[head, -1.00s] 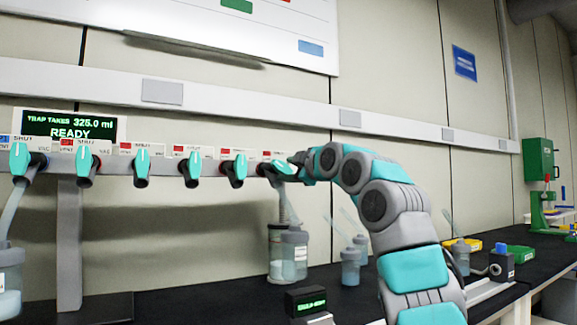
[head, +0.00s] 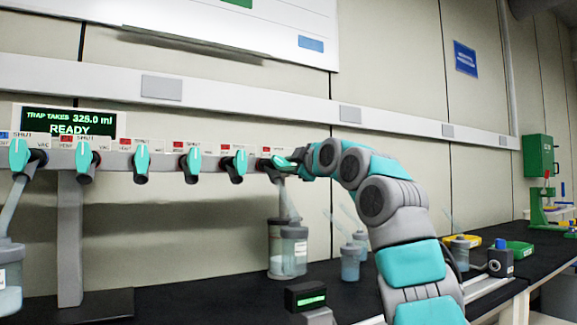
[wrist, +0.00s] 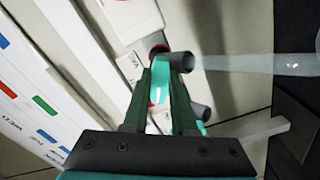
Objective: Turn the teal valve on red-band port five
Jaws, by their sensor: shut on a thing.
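A row of teal valves runs along the grey manifold (head: 60,160) in the head view. The rightmost valve (head: 283,164) has a red-marked label (head: 268,150) above it; its number is too small to read. Its teal handle lies nearly sideways, while the other handles hang roughly upright. My gripper (head: 297,157) is at this valve, its fingers partly hidden. In the wrist view my gripper (wrist: 160,92) has its two dark green fingers on either side of the teal handle (wrist: 160,82), shut on it. A dark port nozzle (wrist: 183,62) shows just beyond the fingertips.
Small bottles (head: 350,262) stand on the black bench behind my arm. A display (head: 70,123) reads READY. A small box with a green screen (head: 306,297) stands in front.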

